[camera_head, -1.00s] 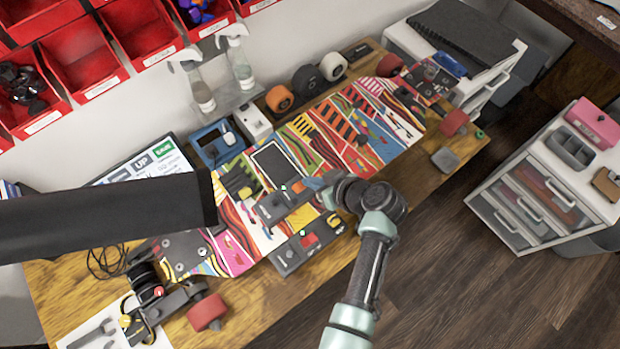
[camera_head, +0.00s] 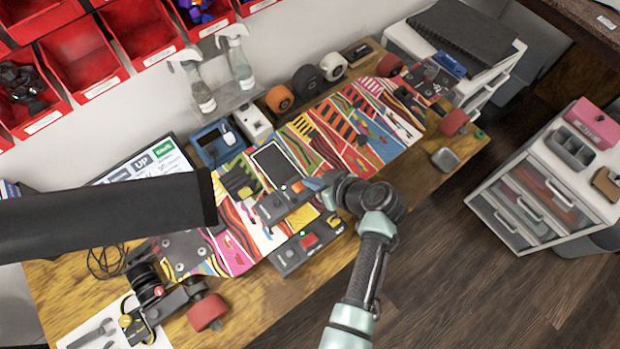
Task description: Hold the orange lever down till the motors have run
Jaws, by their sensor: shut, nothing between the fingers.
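My gripper (camera_head: 312,184) reaches in from the right, over the middle of the colourful skateboard deck (camera_head: 345,135). It is shut with nothing in it. Its fingertips are at the right end of a black handheld unit (camera_head: 272,208), which has a small lit cyan dot. A small orange patch shows by the fingertips; I cannot tell clearly whether it is the orange lever or whether the fingers touch it. A dark grey box (camera_head: 288,258) with a red switch (camera_head: 310,241) and a yellow part sits just in front. Red wheels (camera_head: 207,312) are on the deck's near truck.
A sign or screen (camera_head: 150,160) with "UP" and a green label stands at the back left, partly behind a dark arm-like shape. Bottles, loose wheels (camera_head: 279,98) and red bins (camera_head: 85,60) line the back. A white drawer unit (camera_head: 550,180) stands right.

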